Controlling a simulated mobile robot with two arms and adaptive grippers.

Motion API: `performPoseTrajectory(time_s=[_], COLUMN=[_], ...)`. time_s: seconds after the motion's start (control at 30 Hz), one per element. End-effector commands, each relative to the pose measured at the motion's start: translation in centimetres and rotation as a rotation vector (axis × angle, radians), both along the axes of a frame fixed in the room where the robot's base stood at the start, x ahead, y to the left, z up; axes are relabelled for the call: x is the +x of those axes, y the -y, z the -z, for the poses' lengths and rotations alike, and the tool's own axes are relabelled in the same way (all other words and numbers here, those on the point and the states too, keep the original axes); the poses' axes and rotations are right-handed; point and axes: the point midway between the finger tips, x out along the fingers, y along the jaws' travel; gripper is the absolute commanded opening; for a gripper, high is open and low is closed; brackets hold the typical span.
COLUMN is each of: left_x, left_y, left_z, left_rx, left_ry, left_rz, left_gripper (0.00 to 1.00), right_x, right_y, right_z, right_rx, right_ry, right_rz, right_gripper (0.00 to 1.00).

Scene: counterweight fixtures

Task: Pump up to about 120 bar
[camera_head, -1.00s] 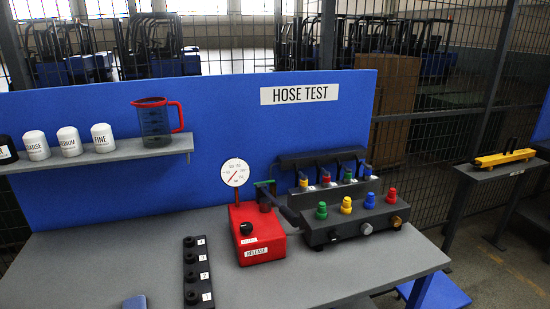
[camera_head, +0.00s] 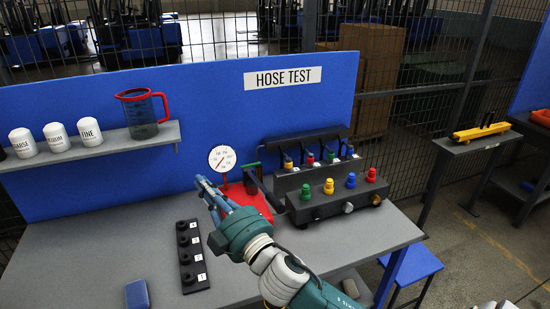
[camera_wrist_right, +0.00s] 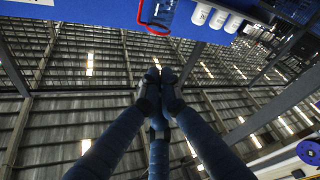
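The red pump (camera_head: 258,199) stands on the grey bench, mostly hidden behind my right arm. Its round white gauge (camera_head: 222,158) rises at its back left; the red needle is visible, but the scale is too small to read. A dark lever-like bar (camera_head: 263,190) slants beside the pump toward the valve block. My right gripper (camera_head: 203,184) is in front of the pump, left of and below the gauge; contact cannot be told. Its fingers (camera_wrist_right: 159,77) meet closely in the wrist view, with nothing seen between them. The release label and knob are hidden. My left gripper is out of view.
The valve block (camera_head: 335,204) with coloured knobs stands right of the pump. A black numbered strip (camera_head: 190,255) and a blue object (camera_head: 137,294) lie on the left bench. A shelf (camera_head: 100,148) holds white canisters and a jug (camera_head: 143,112).

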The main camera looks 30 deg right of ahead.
Motion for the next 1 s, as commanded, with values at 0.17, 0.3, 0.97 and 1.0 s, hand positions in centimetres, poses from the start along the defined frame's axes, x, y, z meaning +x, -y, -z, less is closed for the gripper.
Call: performPoseTrajectory(time_s=[0.17,0.3,0.97,1.0], left_x=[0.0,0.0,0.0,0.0], left_y=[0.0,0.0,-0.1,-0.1], left_z=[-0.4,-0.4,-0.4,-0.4], left_rx=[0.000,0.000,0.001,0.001], left_ry=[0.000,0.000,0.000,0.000], left_rz=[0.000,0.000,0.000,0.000], left_gripper=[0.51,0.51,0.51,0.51], right_x=[-0.9,-2.5,1.0,0.8], right_y=[-8.3,-13.6,17.9,18.6], right_z=[-10.4,-9.7,0.8,0.8], right_rx=[-0.380,-0.819,-1.976,-1.981], right_ry=[0.392,0.552,-0.459,-0.486], right_rz=[-0.295,-0.572,-0.915,-0.914], right_gripper=[0.00,0.00,0.00,0.00])
